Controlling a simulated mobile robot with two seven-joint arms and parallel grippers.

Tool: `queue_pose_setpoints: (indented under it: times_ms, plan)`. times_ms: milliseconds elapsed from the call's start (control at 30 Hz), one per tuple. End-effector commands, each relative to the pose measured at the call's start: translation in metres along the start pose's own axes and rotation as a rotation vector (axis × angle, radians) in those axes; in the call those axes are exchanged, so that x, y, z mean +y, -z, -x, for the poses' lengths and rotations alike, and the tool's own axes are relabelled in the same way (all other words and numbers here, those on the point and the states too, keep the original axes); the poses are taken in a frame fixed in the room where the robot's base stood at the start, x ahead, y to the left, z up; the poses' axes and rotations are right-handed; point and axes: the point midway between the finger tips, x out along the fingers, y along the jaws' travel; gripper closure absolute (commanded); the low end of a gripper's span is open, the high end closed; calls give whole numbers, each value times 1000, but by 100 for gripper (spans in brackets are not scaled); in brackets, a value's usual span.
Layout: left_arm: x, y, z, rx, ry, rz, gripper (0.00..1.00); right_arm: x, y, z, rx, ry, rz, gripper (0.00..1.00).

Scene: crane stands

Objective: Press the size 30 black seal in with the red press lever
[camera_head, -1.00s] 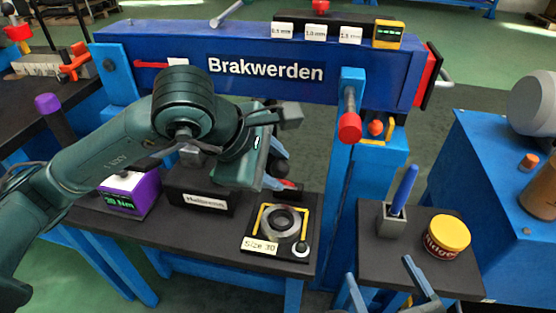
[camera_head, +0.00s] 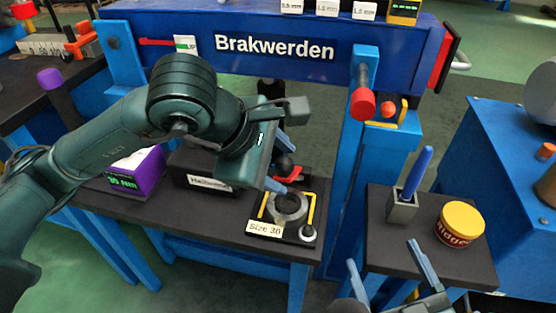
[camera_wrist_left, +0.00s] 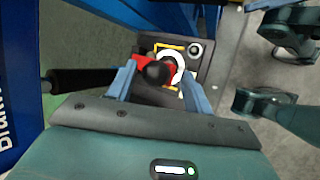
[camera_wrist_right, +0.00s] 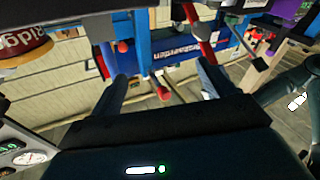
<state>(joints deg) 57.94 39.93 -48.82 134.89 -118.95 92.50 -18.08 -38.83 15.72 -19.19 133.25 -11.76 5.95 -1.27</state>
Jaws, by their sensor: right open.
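The size 30 station (camera_head: 265,229) sits on the dark bench with a grey ring (camera_head: 289,210) between yellow bars. The ring's centre looks dark; I cannot tell how the black seal sits in it. The press lever shows a red part (camera_head: 292,175) and a dark ball knob (camera_head: 284,164) just behind the ring. My left gripper (camera_head: 281,165) is open at the lever. In the left wrist view its fingers (camera_wrist_left: 158,77) stand either side of the black knob (camera_wrist_left: 157,73), with gaps visible. My right gripper (camera_head: 384,256) is open and empty in front of the right-hand table.
A grey holder with a blue stick (camera_head: 402,208) and a yellow-lidded tin (camera_head: 460,224) stand on the right table (camera_head: 380,230). A blue post with a red knob (camera_head: 362,104) rises behind. A purple box (camera_head: 150,168) is left on the bench.

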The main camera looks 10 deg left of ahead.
Motion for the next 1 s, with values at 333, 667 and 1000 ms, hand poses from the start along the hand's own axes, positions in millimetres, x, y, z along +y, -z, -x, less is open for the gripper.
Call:
queue_pose_setpoints:
  times_ms: [333, 667, 1000]
  plan:
    - [2, -1, 9, -1, -6, 0, 49, 1, 2, 0, -8, 0, -1, 19]
    - [3, -1, 78, 1, -9, -2, 49, 11, 1, 0, -130, -25, -36, 19]
    - [1, 0, 127, 0, -5, -1, 49, 13, -4, 2, -205, -28, -60, 19]
